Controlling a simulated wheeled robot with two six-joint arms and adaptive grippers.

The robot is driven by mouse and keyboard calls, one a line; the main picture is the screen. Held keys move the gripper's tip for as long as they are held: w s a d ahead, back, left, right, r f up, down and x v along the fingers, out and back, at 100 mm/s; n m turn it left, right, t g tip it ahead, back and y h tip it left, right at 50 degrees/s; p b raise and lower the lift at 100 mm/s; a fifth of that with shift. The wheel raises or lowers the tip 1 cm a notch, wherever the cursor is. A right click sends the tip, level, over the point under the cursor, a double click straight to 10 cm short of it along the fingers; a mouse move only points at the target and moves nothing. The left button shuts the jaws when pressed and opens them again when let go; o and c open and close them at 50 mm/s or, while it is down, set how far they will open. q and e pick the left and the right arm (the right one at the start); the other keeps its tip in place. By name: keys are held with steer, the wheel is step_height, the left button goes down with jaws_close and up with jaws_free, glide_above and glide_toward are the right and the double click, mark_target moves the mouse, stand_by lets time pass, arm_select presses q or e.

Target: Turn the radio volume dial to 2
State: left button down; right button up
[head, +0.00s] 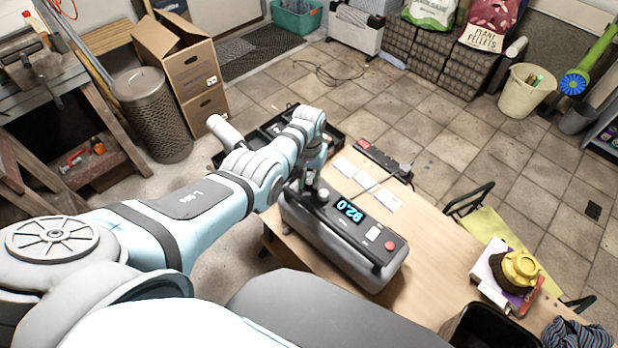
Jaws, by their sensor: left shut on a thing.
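The grey radio (335,245) sits on the wooden table, with a dark top panel, blue lit digits, a white button and a red button. A dial (323,196) shows at the left end of its top panel. My left gripper (309,184) reaches down onto that end and is shut on a dial there. Its fingers and wrist hide much of what they grip, and I cannot read a dial setting. My right gripper is not in view.
White cards (380,199) and a black power strip (384,160) lie behind the radio. A yellow object (521,268) sits on books at the right of the table (440,262). A black bin (490,328) stands at the front right. Bare tabletop lies right of the radio.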

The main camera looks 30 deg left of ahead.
mark_target(309, 181)
arm_select(q)
steer(key=c, duration=1.4)
jaws_free()
steer(key=shift+c, duration=0.2)
steer(key=shift+r, duration=0.1)
step_height(309, 181, up, 12)
steer(key=shift+f, duration=0.2)
